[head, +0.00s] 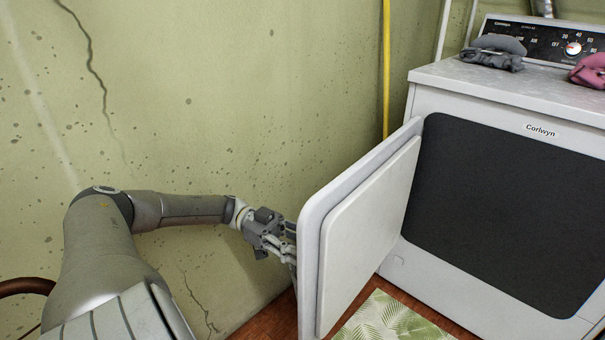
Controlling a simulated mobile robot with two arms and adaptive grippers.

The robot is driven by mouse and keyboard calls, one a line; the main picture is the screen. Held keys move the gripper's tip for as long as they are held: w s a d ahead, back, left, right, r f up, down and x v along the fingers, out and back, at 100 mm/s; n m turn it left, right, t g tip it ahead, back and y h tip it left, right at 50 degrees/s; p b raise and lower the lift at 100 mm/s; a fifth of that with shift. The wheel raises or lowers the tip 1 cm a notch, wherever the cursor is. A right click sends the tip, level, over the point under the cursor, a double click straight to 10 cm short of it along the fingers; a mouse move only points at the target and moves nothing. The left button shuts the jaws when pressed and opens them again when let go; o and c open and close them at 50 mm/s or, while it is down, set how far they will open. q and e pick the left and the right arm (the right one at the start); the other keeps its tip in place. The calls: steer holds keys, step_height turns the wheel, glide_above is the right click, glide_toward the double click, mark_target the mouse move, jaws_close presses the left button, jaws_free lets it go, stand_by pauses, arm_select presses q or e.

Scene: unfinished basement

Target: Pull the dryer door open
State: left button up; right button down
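The white dryer (420,255) stands at the right, with a large dark front area (510,210) below a "Corlwyn" label. Its door (365,235) is swung wide open toward the left and stands out from the dryer front, its inner panel facing right. My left gripper (290,246) is at the outer side of the door, close to its free edge. Its fingertips are partly hidden behind that edge, so I cannot tell whether they touch the door or how far apart they are. My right gripper is not in view.
A grey folded cloth (494,53) and a pink cloth (590,71) lie on the dryer top. A leaf-pattern mat (390,320) lies on the floor in front of the dryer. A cracked green wall (230,100) and a yellow pipe (386,70) are behind my arm and the door.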

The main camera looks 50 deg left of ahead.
arm_select(q)
step_height(320, 180, up, 8)
steer(key=shift+f, duration=0.1)
stand_by(0.8)
